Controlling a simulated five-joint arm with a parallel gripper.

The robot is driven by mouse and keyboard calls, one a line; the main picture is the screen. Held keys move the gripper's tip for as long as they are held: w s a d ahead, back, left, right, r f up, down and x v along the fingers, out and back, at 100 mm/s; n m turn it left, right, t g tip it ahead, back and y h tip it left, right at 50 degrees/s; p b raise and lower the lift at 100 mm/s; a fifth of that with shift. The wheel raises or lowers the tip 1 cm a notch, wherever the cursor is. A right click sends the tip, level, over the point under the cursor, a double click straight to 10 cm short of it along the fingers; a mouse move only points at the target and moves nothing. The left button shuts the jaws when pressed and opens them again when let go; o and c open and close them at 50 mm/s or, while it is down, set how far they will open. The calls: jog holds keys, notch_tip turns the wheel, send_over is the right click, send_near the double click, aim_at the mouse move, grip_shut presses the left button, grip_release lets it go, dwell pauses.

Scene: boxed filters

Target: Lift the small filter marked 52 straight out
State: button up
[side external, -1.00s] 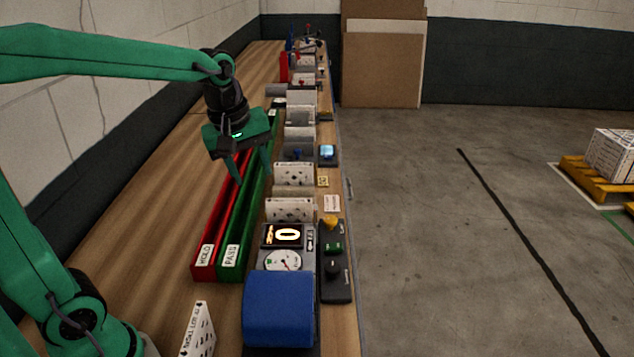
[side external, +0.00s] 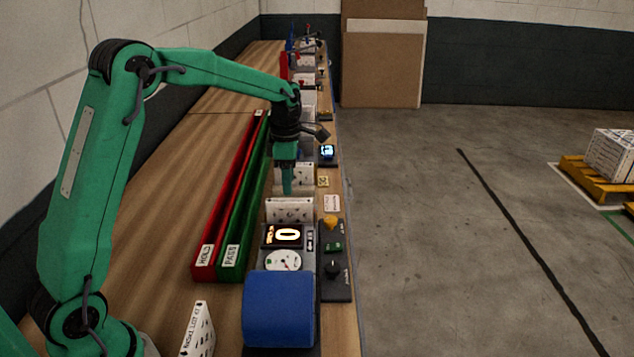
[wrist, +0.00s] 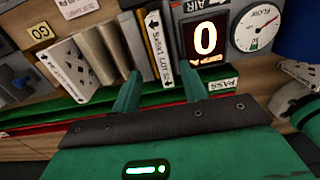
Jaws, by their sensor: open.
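My gripper (side external: 287,190) points down over the row of upright boxed filters. In the wrist view my gripper (wrist: 162,72) is open, its fingers apart, with nothing visibly held. A white box with black print (wrist: 158,50) shows between the fingertips, and plain beige filters (wrist: 117,45) stand just left of it. A white box with dark marks (wrist: 72,66) leans further left. In the side view a white marked box (side external: 288,211) stands in front of my gripper. I cannot read a 52 on any filter, and my gripper partly hides the row.
The red HOLD tray (side external: 204,262) and green PASS tray (side external: 229,264) run left of the row. Bare bench lies further left.

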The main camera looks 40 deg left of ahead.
aim_at(289, 200)
jog(key=shift+s+d+f, duration=0.1)
jog(key=shift+s+f, duration=0.05)
jog(key=shift+f, duration=3.85)
jog(key=shift+c, duration=0.4)
grip_shut()
